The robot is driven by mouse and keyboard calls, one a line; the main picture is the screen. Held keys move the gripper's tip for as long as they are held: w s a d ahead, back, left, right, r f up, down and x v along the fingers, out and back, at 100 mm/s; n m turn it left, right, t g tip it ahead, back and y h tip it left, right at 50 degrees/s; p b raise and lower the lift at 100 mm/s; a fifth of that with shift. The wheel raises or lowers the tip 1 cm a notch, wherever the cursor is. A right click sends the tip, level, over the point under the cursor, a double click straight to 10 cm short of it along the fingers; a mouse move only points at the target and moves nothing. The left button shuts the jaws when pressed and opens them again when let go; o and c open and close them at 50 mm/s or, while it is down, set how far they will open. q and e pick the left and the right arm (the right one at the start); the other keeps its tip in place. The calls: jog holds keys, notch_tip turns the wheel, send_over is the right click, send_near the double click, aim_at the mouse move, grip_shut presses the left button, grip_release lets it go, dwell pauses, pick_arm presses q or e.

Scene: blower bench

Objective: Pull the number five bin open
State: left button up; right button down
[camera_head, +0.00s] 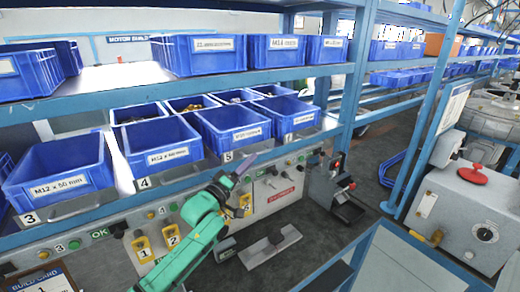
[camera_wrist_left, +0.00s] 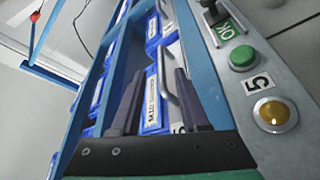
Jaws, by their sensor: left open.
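The number five bin (camera_head: 233,126) is a blue open-topped bin with a white label, on the lower shelf above a "5" plate (camera_head: 227,157). It sits between the number four bin (camera_head: 161,146) and another blue bin to its right. My left gripper (camera_head: 246,163), on a green arm, is just in front of and below this bin's front. In the left wrist view the open fingers (camera_wrist_left: 158,103) are spread, with a blue labelled bin front (camera_wrist_left: 152,104) and its grey handle (camera_wrist_left: 165,72) showing between and beyond them. Contact with the handle cannot be told. My right gripper is not seen.
The number three bin (camera_head: 60,171) is at far left. An upper shelf holds more blue bins (camera_head: 206,54). Below the bins is a grey panel with buttons and yellow numbered switches (camera_head: 142,247). A black device (camera_head: 335,188) stands right of the panel.

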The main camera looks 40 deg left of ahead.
aim_at(260, 153)
pick_arm(q)
jog(key=x, duration=0.3)
jog(key=p+x, duration=0.1)
jog(key=x, duration=0.2)
jog(key=shift+w+f, duration=0.1)
jog(key=shift+f, duration=0.15)
jog(key=shift+w+r, duration=0.1)
jog(key=shift+c, duration=0.3)
grip_shut()
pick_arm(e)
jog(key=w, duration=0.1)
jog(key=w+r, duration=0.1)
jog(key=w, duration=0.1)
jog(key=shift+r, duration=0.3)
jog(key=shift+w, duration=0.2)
